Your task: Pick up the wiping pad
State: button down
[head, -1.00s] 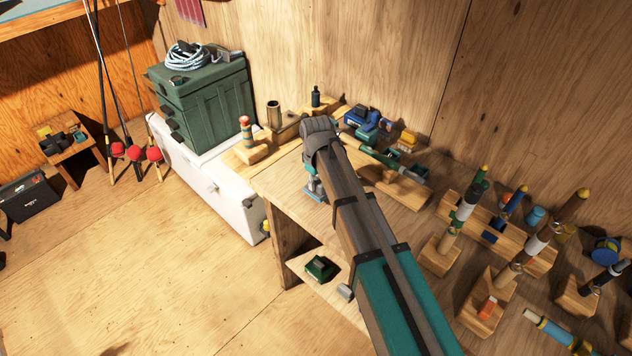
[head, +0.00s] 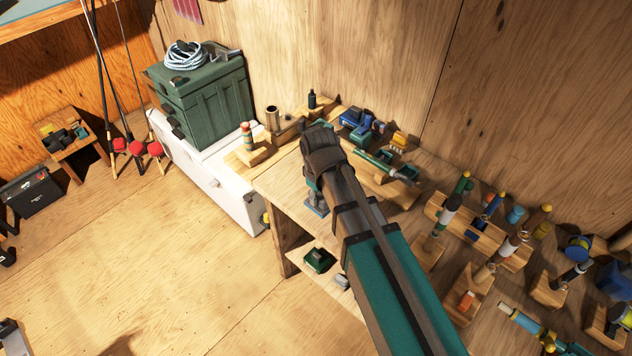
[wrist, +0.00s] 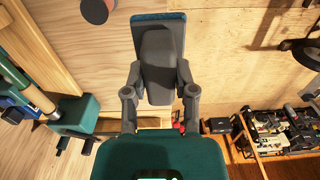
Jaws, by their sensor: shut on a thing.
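The wiping pad (wrist: 158,65) shows in the wrist view as a dark grey rounded grip on a flat base with a blue edge. My gripper (wrist: 160,93) is shut on it, with one grey finger on each side of the grip. The pad stands out beyond the fingertips against bare wood. Its wiping face is turned away and hidden.
The workbench (head: 290,195) has a clear front left corner. Rod grips on wooden stands (head: 465,215) crowd its right side. A green tackle box (head: 205,105) sits on a white cooler (head: 230,195) to the left. A green box (head: 319,260) lies on the lower shelf. The floor (head: 180,270) is open.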

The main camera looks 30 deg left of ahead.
jog(key=shift+s+d+r+p, duration=0.15)
jog(key=shift+s+d+r, duration=0.15)
jog(key=shift+s, duration=0.15)
jog(key=shift+s+d+r+p, duration=0.15)
jog(key=shift+s+d, duration=0.1)
jog(key=shift+s, duration=0.15)
jog(key=c, duration=1)
grip_release()
grip_shut()
jog(key=shift+s, duration=0.1)
